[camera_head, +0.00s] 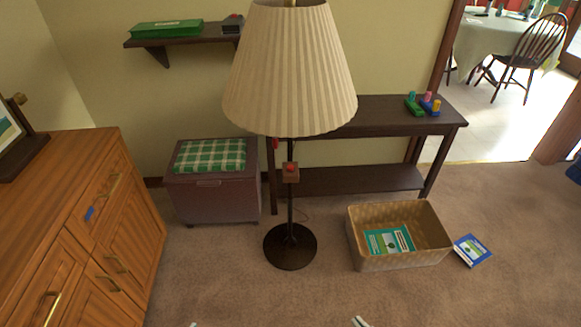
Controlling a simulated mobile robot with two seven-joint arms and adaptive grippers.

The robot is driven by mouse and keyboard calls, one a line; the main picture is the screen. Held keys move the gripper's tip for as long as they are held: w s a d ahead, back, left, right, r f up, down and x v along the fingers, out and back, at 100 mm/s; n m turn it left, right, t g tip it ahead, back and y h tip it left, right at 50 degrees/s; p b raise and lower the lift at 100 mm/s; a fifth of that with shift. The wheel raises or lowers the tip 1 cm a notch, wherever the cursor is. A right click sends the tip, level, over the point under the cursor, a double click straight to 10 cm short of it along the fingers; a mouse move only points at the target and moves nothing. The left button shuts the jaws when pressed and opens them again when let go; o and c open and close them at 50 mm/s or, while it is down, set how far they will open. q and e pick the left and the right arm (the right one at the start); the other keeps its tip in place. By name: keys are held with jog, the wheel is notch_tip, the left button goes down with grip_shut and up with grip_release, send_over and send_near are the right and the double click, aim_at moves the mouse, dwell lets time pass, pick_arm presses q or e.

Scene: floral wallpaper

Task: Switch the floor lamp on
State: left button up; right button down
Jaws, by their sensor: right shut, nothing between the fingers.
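The floor lamp stands upright in the middle of the head view. It has a pleated beige shade (290,75), a thin dark pole (291,212) and a round dark base (290,247) on the carpet. A small brown box with a red button (291,170) sits on the pole below the shade. The shade shows no clear glow. My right gripper (360,321) shows only its tips at the bottom edge, shut and empty, well short of the lamp. A small tip of my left gripper (194,324) shows at the bottom edge, too little to judge.
A dark console table (390,116) stands behind the lamp. A wicker basket (400,262) holding a book is right of the base, with a blue book (472,250) beside it. A chest (212,200) and wooden cabinet (75,205) are left. Carpet before the lamp is clear.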

pick_arm(q)
grip_shut()
dwell(1.1)
